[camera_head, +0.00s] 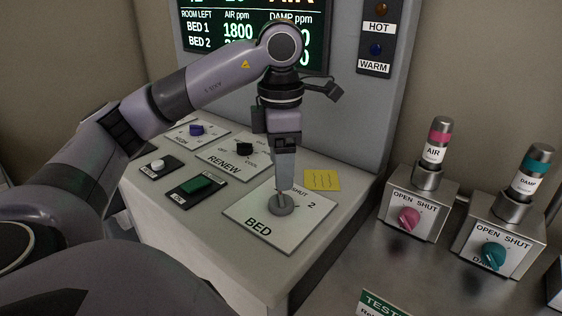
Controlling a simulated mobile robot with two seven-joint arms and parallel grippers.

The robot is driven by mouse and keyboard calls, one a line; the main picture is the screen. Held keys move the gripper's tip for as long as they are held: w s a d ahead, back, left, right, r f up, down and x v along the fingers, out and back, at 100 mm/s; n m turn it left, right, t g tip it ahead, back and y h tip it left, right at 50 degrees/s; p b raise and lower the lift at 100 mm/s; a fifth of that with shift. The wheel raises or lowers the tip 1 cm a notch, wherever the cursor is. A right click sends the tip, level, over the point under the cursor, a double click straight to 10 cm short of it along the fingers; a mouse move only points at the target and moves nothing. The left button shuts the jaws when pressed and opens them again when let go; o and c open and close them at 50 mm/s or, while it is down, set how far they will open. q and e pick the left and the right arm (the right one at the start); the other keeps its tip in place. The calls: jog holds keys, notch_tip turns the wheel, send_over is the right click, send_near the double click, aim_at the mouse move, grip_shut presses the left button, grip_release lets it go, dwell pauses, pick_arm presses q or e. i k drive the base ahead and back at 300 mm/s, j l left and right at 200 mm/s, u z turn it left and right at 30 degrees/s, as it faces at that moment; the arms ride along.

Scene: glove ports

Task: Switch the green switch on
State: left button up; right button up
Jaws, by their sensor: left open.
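The green switch (197,186) is a rectangular green block on a dark plate, on the light console top left of my gripper. Its label is too small to read, and I cannot tell its position. My left gripper (284,190) points straight down at the round grey knob (281,207) on the white BED plate (247,206). It is open, with its fingertips at the knob's top; I cannot tell whether they touch it. The green switch is to the left of the gripper and apart from it. My right gripper is out of view.
Near the switch are a white knob (157,165), a blue knob (196,130) and the black RENEW knob (244,147). Pink (409,218) and teal (493,254) valve knobs stand right. A display (225,32) rises behind.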

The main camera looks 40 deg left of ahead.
aim_at(198, 184)
jog(key=k, duration=1)
